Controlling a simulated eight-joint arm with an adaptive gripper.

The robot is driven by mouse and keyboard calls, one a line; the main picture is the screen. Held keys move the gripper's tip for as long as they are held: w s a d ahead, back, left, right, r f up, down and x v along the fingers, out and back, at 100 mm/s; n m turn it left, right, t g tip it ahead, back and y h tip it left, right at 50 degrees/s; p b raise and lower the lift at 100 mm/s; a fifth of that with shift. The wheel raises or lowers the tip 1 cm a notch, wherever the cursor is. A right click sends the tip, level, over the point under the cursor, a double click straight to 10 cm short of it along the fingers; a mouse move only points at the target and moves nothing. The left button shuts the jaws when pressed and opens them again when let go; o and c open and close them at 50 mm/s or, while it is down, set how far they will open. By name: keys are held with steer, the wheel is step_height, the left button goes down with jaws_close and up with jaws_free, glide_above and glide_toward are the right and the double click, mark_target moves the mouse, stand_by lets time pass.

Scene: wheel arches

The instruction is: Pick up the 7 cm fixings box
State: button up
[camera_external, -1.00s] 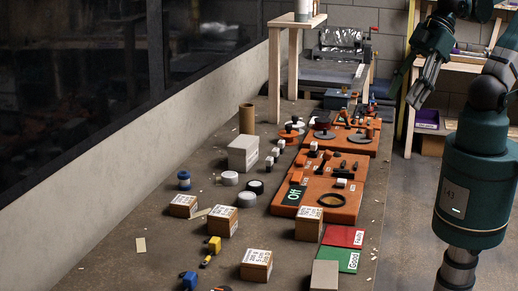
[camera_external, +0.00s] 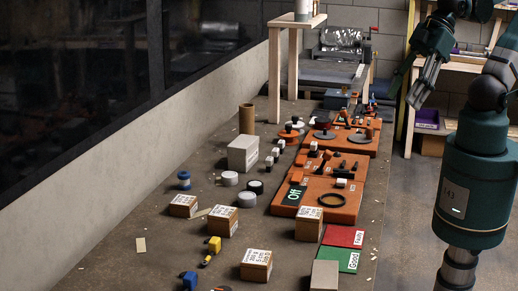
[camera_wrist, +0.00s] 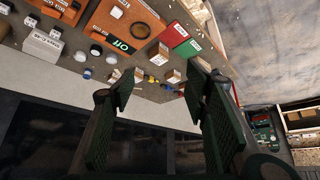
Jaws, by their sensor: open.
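Several cardboard fixings boxes with white labels stand apart on the bench. One is at the left (camera_external: 183,206), one beside it (camera_external: 223,222), one near the orange board (camera_external: 309,225) and one at the front (camera_external: 256,266). The label print is too small for me to tell surely which is the 7 cm box. Small boxes also show in the wrist view, one at its middle (camera_wrist: 173,76). My gripper (camera_external: 417,98) is open and empty, high at the right, well away from the boxes. Its two fingers also show in the wrist view (camera_wrist: 160,88).
Orange boards (camera_external: 285,208) with parts run along the bench's right side. Red (camera_external: 345,236) and green (camera_external: 347,261) mats lie in front. A plain block (camera_external: 324,275), a yellow tool (camera_external: 213,246), a blue tool (camera_external: 188,281) and white discs stand nearby. A wooden stand (camera_external: 274,75) rises behind.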

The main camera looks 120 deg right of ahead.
stand_by(0.4)
steer(key=o, duration=0.3)
steer(key=m+g+h+b, duration=0.35)
steer(key=m+b, duration=0.25)
steer(key=m, duration=0.2)
glide_above(314, 213)
steer(key=s+a, duration=0.1)
steer(key=s, duration=0.1)
step_height(314, 213, down, 22)
steer(key=shift+w+a+f+m, duration=0.1)
steer(key=shift+w+f+m, duration=0.1)
steer(key=shift+f, duration=0.2)
steer(key=shift+w+a+f+m, duration=0.1)
steer(key=shift+w+f+m, duration=0.1)
steer(key=shift+f, duration=0.15)
steer(key=shift+x, duration=1.3)
